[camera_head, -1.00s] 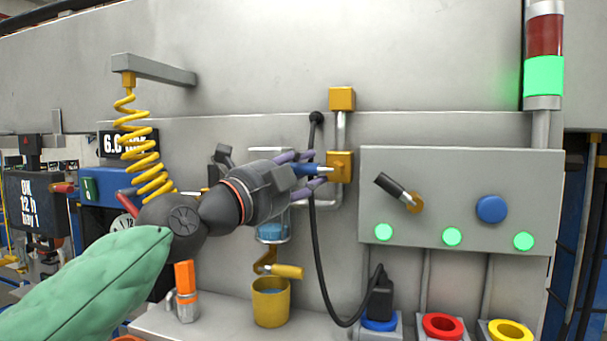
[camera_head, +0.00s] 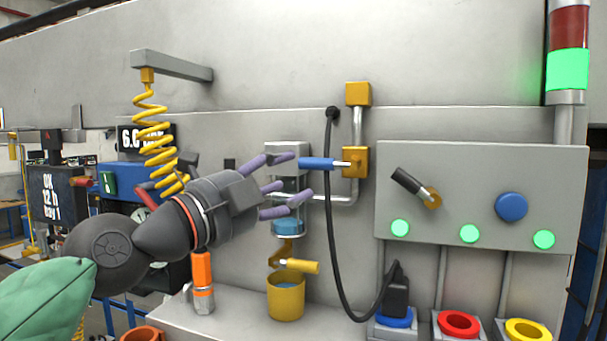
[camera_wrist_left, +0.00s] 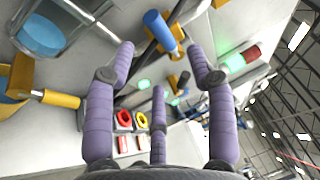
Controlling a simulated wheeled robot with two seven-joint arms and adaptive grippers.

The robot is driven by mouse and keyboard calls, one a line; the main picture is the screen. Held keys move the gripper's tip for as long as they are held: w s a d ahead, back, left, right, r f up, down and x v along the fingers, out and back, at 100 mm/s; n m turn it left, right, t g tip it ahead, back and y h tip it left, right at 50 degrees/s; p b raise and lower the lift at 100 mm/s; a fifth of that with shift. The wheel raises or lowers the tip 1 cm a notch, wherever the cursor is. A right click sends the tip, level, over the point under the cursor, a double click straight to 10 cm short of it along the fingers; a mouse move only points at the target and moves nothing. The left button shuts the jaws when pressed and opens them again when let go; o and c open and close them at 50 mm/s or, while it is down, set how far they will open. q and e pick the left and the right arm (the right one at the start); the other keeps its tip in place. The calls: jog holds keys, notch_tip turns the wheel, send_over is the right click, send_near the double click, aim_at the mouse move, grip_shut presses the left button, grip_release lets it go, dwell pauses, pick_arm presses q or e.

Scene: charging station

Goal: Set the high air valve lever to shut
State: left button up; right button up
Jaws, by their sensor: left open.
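The high air valve lever (camera_head: 318,163) has a blue handle and joins a yellow valve block (camera_head: 355,162) on the pipe at its right. The handle lies about level and points left from the block. My left gripper (camera_head: 290,181) is open, with its purple fingers left of the handle and apart from it or nearly so. In the left wrist view the blue lever handle (camera_wrist_left: 160,30) shows beyond the spread fingers (camera_wrist_left: 160,85), with nothing held between them. My right gripper is not in view.
A black hose (camera_head: 332,220) hangs just below the lever. A clear bowl with blue liquid (camera_head: 287,228), a yellow-handled tap (camera_head: 303,267) and a yellow cup (camera_head: 286,300) stand below the gripper. A grey panel (camera_head: 470,165) with a black switch and blue button is right.

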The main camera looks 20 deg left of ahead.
pick_arm(q)
jog(key=v, duration=0.3)
jog(key=shift+s+f, duration=0.1)
jog(key=shift+s, duration=0.05)
jog(key=shift+a, duration=0.1)
dwell(0.4)
